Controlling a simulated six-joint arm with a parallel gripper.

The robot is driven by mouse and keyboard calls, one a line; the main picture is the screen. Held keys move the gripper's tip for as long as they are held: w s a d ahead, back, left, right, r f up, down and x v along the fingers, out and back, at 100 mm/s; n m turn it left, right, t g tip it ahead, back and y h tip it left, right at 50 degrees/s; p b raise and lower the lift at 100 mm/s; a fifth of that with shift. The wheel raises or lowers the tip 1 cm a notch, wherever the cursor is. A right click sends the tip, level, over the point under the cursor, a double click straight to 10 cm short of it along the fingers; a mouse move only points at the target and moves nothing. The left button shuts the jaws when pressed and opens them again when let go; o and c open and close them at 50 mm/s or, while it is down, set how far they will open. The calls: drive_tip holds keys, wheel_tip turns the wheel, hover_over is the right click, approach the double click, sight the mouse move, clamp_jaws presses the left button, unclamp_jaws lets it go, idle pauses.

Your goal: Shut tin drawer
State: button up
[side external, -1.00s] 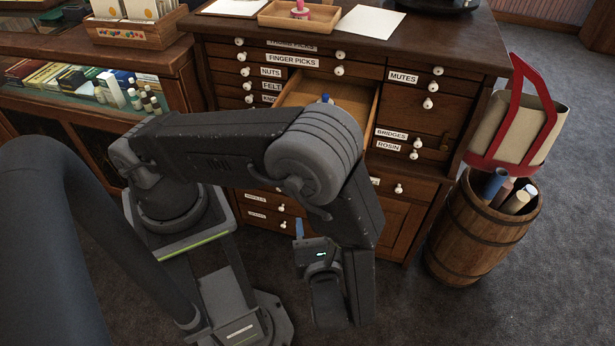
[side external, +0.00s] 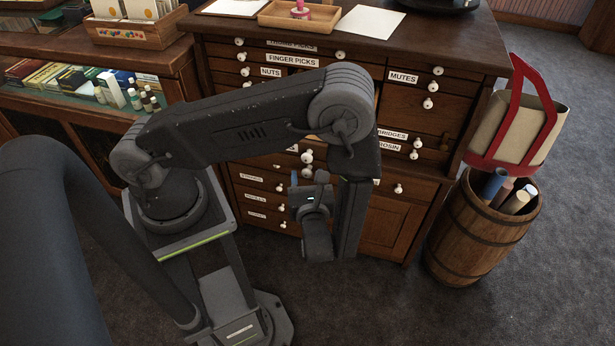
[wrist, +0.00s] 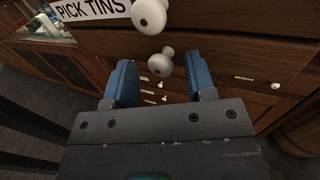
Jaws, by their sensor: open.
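The tin drawer, with a dark wooden front (wrist: 225,50), a white "PICK TINS" label (wrist: 92,9) and two cream knobs, is close ahead in the wrist view. In the side view its knobs (side external: 307,158) show below my arm. The drawer stands out from the cabinet, but my arm hides most of its front and inside. My gripper (wrist: 160,80) is open and empty, its blue fingertips apart on either side of the lower knob (wrist: 160,62) as the wrist view shows it. In the side view my gripper (side external: 309,180) is just below the knobs; I cannot tell whether it touches.
The cabinet (side external: 393,228) has several other labelled drawers. A wooden tray (side external: 330,17) and a paper (side external: 370,21) lie on its top. A barrel of rolled tubes (side external: 470,240) and a red-framed bag (side external: 520,125) stand at the right. Grey carpet is free in front.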

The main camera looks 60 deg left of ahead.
drive_tip(key=shift+w+a, duration=0.1)
drive_tip(key=shift+a, duration=0.1)
clamp_jaws()
idle(0.4)
